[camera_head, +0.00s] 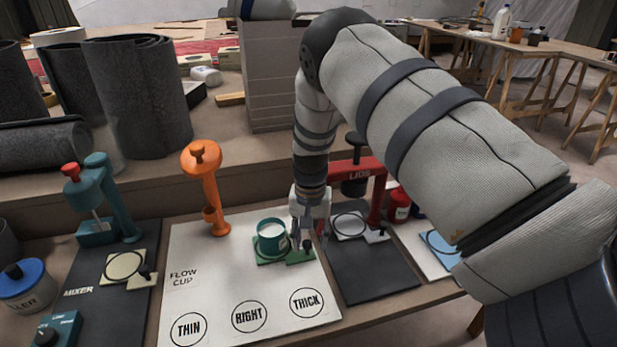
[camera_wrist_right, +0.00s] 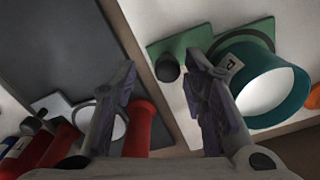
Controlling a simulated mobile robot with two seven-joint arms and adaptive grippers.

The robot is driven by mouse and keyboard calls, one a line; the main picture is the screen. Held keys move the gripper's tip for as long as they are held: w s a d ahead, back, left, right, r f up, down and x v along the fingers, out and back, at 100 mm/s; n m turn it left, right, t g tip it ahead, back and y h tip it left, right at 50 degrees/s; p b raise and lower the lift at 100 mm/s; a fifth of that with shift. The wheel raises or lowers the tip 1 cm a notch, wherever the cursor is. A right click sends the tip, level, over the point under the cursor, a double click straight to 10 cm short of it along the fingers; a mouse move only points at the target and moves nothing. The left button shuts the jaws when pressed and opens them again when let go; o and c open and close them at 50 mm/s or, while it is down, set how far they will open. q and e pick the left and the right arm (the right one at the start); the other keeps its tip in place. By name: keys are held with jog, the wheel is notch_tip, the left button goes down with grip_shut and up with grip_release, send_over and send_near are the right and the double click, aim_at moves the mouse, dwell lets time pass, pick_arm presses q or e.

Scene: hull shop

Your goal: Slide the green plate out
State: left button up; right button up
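The green plate (camera_head: 299,257) lies on the white flow cup board, with a tab toward the right. In the right wrist view the green plate (camera_wrist_right: 205,38) carries a dark round knob (camera_wrist_right: 167,68) on its tab. A teal cup (camera_head: 271,238) with white contents stands on the plate; it also shows in the wrist view (camera_wrist_right: 290,92). My right gripper (camera_head: 309,235) points down over the tab end, beside the cup. In the wrist view its fingers (camera_wrist_right: 160,80) are apart, with the knob showing between them. Contact is not clear. My left gripper is not in view.
The board's front, with printed circles, is clear.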

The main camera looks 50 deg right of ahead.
jog(key=shift+a+r, duration=0.1)
jog(key=shift+r, duration=0.1)
notch_tip(320, 180, up, 12)
jog(key=shift+f, duration=0.15)
dwell(0.4)
